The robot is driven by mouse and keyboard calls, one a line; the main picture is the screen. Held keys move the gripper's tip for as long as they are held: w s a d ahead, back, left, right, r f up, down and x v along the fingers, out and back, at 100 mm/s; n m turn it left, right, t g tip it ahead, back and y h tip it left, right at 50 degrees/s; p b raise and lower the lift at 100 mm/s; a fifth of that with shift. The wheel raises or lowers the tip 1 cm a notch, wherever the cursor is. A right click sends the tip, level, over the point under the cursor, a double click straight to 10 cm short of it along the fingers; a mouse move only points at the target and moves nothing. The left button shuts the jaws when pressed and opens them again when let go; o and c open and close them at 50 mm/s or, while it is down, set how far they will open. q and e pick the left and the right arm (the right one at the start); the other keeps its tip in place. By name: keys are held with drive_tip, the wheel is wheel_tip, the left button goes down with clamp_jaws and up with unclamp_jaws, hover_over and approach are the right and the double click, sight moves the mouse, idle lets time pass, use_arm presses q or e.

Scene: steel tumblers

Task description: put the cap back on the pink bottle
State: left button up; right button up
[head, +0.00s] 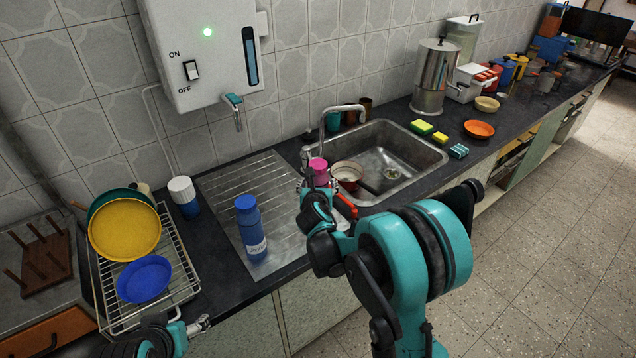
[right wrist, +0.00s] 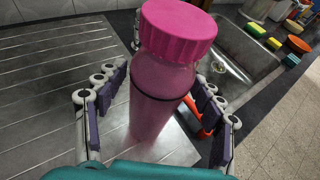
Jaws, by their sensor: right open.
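The pink bottle (right wrist: 158,100) stands upright on the steel drainboard, and its darker pink cap (right wrist: 178,32) sits on its top in the right wrist view. I cannot tell whether the cap is screwed tight. In the head view the cap (head: 319,166) shows beside the sink, with most of the bottle hidden behind my gripper. My right gripper (right wrist: 165,76) is open, with its fingers on both sides of the bottle's body below the cap. My left gripper (head: 200,325) is low at the front edge, left of centre, too small to read.
A blue bottle (head: 250,230) stands left of my right gripper on the drainboard (head: 225,190). The sink (head: 420,160) holds a red-rimmed pot (head: 347,175). A dish rack (head: 110,300) with plates is at left. A red-handled object (head: 346,206) lies close to my right gripper.

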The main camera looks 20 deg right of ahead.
drive_tip(key=p+v, duration=0.2)
drive_tip(key=v, duration=0.9)
drive_tip(key=shift+p, duration=0.4)
drive_tip(key=shift+s+r, duration=0.1)
drive_tip(key=s+r+m+g+y, duration=0.1)
drive_tip(key=s+m+g+y, duration=0.3)
drive_tip(key=s+m, duration=2.2)
drive_tip(key=m+g, duration=0.2)
drive_tip(key=m, duration=0.4)
drive_tip(key=shift+d, duration=0.2)
drive_tip(key=shift+s, duration=0.15)
